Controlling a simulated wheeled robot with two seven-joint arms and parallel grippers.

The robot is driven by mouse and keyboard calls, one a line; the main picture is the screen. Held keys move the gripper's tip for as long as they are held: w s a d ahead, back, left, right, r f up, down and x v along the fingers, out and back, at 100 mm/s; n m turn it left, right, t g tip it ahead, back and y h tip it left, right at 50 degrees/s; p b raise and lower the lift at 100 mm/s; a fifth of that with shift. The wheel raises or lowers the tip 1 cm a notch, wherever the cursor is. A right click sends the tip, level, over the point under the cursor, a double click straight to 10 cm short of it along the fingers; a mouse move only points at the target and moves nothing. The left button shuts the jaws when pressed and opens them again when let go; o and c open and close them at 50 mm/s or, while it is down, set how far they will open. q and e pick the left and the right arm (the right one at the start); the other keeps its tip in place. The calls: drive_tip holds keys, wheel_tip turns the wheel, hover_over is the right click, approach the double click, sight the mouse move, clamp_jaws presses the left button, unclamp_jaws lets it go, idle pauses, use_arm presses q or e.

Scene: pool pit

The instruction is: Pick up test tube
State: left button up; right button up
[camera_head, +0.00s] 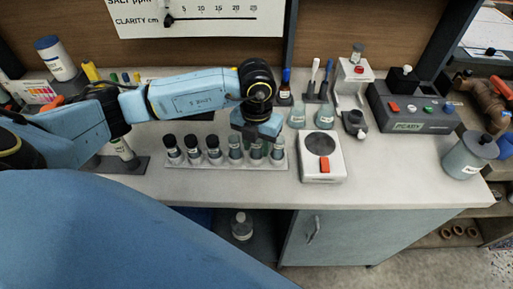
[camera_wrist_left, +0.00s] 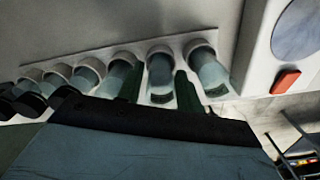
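A white rack (camera_head: 190,168) on the bench holds a row of several test tubes, the left ones with black caps. My left gripper (camera_head: 257,148) points down over the right part of the row. In the left wrist view, its two dark green fingers (camera_wrist_left: 161,92) stand on either side of the second test tube (camera_wrist_left: 160,75) from the right end, with small gaps showing. The gripper looks open, and that tube is still in the rack. The end test tube (camera_wrist_left: 208,72) is outside the fingers. My right gripper is not in view.
A white hotplate (camera_head: 323,165) with a red switch stands close right of the rack. Glass beakers (camera_head: 297,117) stand behind it. A grey device (camera_head: 412,110) and a jar (camera_head: 467,157) are farther right. The bench front is clear.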

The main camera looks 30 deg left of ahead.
use_arm(q)
drive_tip(key=c, duration=0.7)
wheel_tip(320, 180, up, 10)
drive_tip(key=shift+f, duration=0.1)
drive_tip(key=shift+c, duration=0.2)
idle(0.3)
